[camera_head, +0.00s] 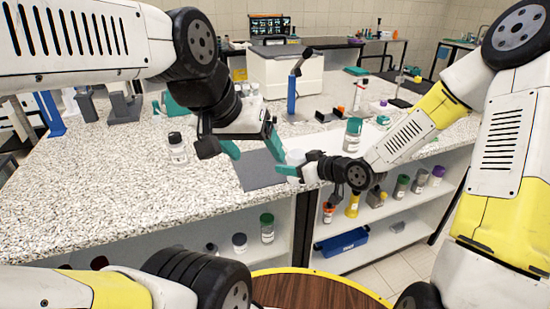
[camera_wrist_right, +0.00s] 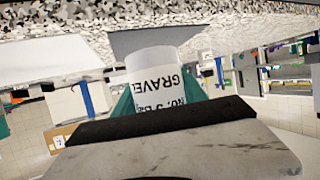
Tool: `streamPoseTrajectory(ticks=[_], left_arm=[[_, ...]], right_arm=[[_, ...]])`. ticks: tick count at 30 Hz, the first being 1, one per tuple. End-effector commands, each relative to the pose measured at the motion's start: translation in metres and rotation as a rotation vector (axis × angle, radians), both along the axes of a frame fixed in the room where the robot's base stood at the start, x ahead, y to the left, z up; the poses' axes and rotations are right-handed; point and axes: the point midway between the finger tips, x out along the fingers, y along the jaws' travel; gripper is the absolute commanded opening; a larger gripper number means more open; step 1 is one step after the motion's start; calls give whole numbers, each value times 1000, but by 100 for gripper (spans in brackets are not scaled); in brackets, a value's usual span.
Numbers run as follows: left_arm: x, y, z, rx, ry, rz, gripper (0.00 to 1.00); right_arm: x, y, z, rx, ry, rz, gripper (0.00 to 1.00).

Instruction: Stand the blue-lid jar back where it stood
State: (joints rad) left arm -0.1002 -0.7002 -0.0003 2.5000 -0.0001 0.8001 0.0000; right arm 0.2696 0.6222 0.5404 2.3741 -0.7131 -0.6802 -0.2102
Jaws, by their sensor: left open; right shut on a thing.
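My right gripper (camera_head: 288,169) is shut on a white jar (camera_wrist_right: 152,68) above the front edge of the speckled bench. In the right wrist view its teal fingers stand either side of the jar, and the label reads GRAVEL. The jar's lid is hidden, so I cannot tell its colour. In the head view the jar is mostly covered by the grippers. My left gripper (camera_head: 252,145) is open, teal fingers apart, just left of the right one and over a dark grey mat (camera_head: 257,178). Whether it touches the jar I cannot tell.
A black-lidded jar (camera_head: 177,148) stands left on the bench and a green-lidded jar (camera_head: 353,134) right. A blue-handled stand (camera_head: 293,90) and a white box machine (camera_head: 284,72) are behind. Shelves below hold several jars and a blue box (camera_head: 341,241). The bench's front left is clear.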

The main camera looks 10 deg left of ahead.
Motion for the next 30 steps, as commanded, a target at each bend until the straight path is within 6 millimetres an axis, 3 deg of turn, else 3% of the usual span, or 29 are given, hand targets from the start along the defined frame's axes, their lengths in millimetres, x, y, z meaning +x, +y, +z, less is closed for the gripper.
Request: streamPoseTrajectory(ticks=[5, 18, 27, 30], left_arm=[[0, 0, 0, 0, 0, 0, 75], [0, 0, 0, 0, 0, 0, 75], [0, 0, 0, 0, 0, 0, 75], [0, 0, 0, 0, 0, 0, 75]], right_arm=[[12, 17, -3, 3, -3, 7, 5], [97, 87, -13, 2, -2, 6, 5], [117, 103, -16, 1, -1, 4, 5], [117, 104, -30, 0, 2, 6, 5]])
